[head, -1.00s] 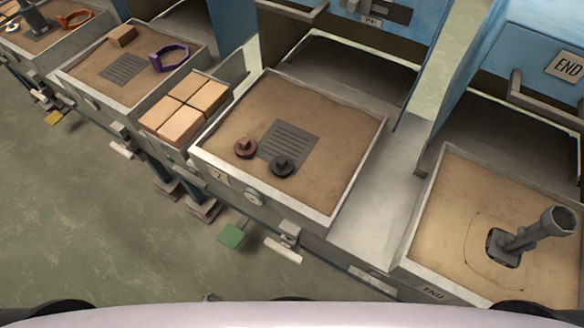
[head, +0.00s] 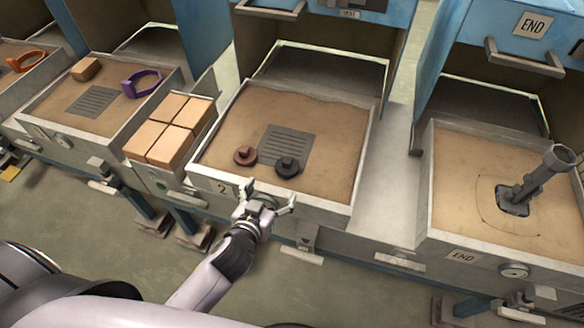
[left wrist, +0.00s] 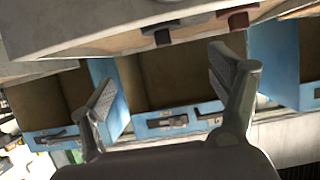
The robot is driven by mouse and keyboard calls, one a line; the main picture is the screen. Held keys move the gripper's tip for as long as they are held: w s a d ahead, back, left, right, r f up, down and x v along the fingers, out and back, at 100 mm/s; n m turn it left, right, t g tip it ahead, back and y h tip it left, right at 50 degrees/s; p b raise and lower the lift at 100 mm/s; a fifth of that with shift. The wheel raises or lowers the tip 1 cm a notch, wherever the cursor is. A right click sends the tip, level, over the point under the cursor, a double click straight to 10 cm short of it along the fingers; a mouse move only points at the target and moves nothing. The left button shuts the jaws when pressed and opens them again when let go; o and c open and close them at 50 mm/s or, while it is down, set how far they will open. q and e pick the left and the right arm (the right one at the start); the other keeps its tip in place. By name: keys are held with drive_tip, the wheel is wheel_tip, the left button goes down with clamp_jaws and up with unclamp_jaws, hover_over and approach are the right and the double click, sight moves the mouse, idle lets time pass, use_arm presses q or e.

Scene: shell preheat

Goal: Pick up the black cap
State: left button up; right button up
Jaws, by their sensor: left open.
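The black cap (head: 288,167) is a small dark disc with a knob on top. It rests on the sand of the tray marked 2 (head: 332,209), at the lower edge of a grey grate. A similar reddish-brown cap (head: 245,155) lies just left of it. My left gripper (head: 268,190) is open and empty at the tray's front wall, a little short of the caps. In the left wrist view the open fingers (left wrist: 165,95) show with nothing between them; the black cap (left wrist: 162,35) and brown cap (left wrist: 237,19) appear near the top. My right gripper is not in view.
The grey grate (head: 286,144) lies in the sand behind the caps. A bin of tan blocks (head: 169,130) stands left of the tray. Further left is a tray with a purple ring (head: 142,82). At right, the END tray holds a grey post (head: 539,180).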

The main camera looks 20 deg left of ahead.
sight(286, 165)
use_arm(q)
drive_tip(key=x, duration=1)
drive_tip(key=shift+a+p+x, duration=0.2)
drive_tip(key=shift+p+x, duration=0.25)
drive_tip(key=shift+x, duration=2.3)
drive_tip(key=shift+r, duration=0.15)
drive_tip(key=shift+c, duration=0.2)
drive_tip(key=c, duration=1.2)
drive_tip(key=shift+c, duration=0.3)
drive_tip(key=shift+r, duration=0.15)
